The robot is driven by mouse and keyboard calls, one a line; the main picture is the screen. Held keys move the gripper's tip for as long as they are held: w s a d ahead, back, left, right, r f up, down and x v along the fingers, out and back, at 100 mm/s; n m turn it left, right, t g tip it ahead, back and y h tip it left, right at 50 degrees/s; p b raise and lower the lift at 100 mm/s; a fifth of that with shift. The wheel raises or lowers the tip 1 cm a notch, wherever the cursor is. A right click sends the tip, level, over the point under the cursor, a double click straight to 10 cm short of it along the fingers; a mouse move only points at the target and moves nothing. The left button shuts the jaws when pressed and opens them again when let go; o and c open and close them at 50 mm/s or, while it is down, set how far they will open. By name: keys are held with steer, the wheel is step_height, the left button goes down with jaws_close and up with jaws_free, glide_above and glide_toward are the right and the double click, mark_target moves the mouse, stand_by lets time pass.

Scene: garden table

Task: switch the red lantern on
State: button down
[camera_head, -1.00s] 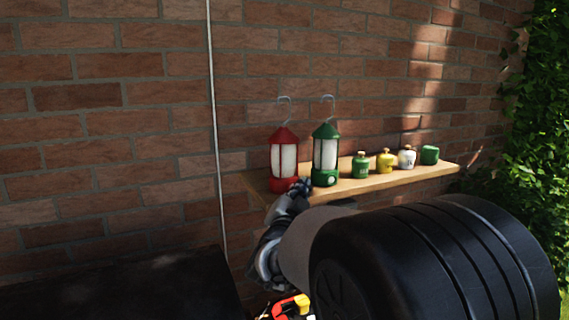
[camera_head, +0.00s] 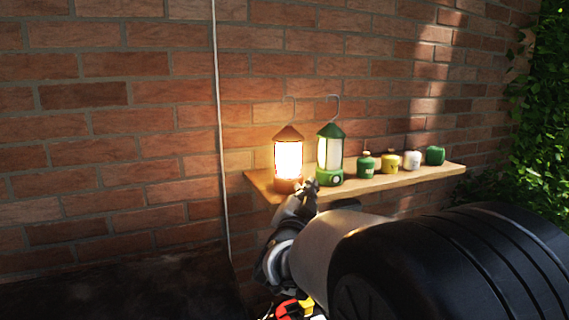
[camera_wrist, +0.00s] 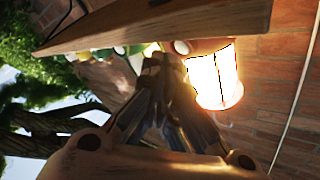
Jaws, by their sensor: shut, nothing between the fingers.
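The red lantern (camera_head: 288,160) stands upright at the left end of the wooden shelf (camera_head: 400,181). It is lit: its panes glow bright yellow-white and its body looks orange in the glare. It also glows in the wrist view (camera_wrist: 215,80). My gripper (camera_head: 309,186) is shut and empty, with its fingertips at the lower right of the red lantern's base. In the wrist view the closed fingertips (camera_wrist: 165,68) are beside the lantern's base; I cannot tell whether they touch it.
A green lantern (camera_head: 330,155) stands just right of the red one, close to my fingertips. Farther right are a green canister (camera_head: 366,166), a yellow one (camera_head: 390,164), a white one (camera_head: 412,160) and a green item (camera_head: 435,155). A brick wall (camera_head: 120,120) is behind.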

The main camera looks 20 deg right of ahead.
steer(key=s, duration=0.2)
steer(key=s+b, duration=0.1)
steer(key=s+d+b, duration=0.1)
steer(key=s, duration=0.1)
steer(key=shift+s, duration=0.35)
steer(key=s+a+f+n+g+y, duration=0.1)
steer(key=s+a+f+n+y, duration=0.3)
steer(key=a, duration=0.3)
steer(key=s+a+f+n+g+y, duration=0.1)
steer(key=s+a+f+n+y, duration=0.2)
steer(key=a+f+n+y, duration=0.25)
steer(key=s+a+f+n+g, duration=0.1)
steer(key=s+f+g, duration=0.2)
steer(key=s, duration=0.5)
steer(key=s+a+f+n+g+y, duration=0.1)
steer(key=s+f+n+g, duration=0.1)
steer(key=s, duration=0.5)
steer(key=s+a+f+n+g, duration=0.2)
steer(key=s+f+g, duration=0.2)
steer(key=s, duration=0.4)
steer(key=shift+s+f+y, duration=0.35)
steer(key=shift+f, duration=0.35)
steer(key=shift+a, duration=0.1)
